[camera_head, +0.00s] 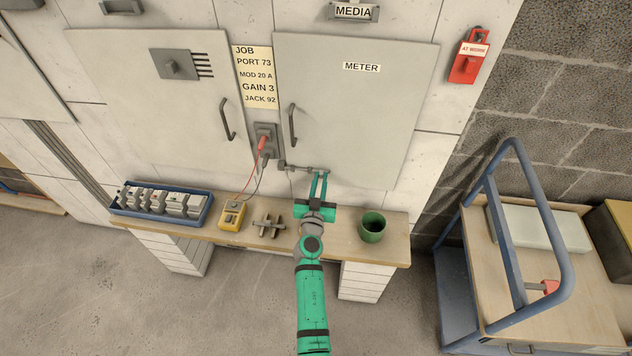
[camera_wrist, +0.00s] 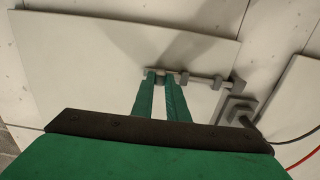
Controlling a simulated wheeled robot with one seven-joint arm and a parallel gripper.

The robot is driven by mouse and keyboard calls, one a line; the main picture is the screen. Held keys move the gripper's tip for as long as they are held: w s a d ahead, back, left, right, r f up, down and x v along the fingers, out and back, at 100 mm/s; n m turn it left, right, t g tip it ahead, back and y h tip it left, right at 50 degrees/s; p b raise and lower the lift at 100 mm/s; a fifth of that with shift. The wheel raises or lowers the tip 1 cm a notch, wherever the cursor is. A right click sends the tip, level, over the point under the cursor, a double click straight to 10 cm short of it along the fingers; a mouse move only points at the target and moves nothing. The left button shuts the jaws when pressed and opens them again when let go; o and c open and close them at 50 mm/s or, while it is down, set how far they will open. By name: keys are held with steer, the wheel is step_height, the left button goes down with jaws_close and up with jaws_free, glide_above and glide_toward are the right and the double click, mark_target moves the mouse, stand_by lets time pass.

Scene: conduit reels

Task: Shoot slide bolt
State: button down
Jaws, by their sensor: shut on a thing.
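The slide bolt (camera_head: 303,168) is a grey metal rod in small brackets, low on the left edge of the door marked METER (camera_head: 360,110). In the wrist view the slide bolt (camera_wrist: 205,79) runs sideways from my fingertips toward a grey block near the door edge. My gripper (camera_head: 321,173), green, reaches up from below and its fingertips (camera_wrist: 161,75) are shut on the right-hand end of the bolt in the head view. The fingers hide the gripped part. I cannot tell whether the rod's far end sits in a keeper.
A socket box (camera_head: 265,140) with red and black leads is left of the bolt. The shelf (camera_head: 340,238) below holds a yellow meter (camera_head: 232,215), a grey cross-shaped part (camera_head: 268,225), a green cup (camera_head: 372,226) and a blue tray (camera_head: 160,213). A blue-railed cart (camera_head: 515,240) stands right.

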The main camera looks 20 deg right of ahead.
steer(key=shift+w+a, duration=0.15)
steer(key=shift+a, duration=0.15)
steer(key=c, duration=1.7)
jaws_free()
steer(key=shift+d, duration=0.1)
steer(key=shift+s, duration=0.2)
steer(key=v, duration=1)
steer(key=shift+s+a, duration=0.2)
steer(key=shift+s, duration=0.05)
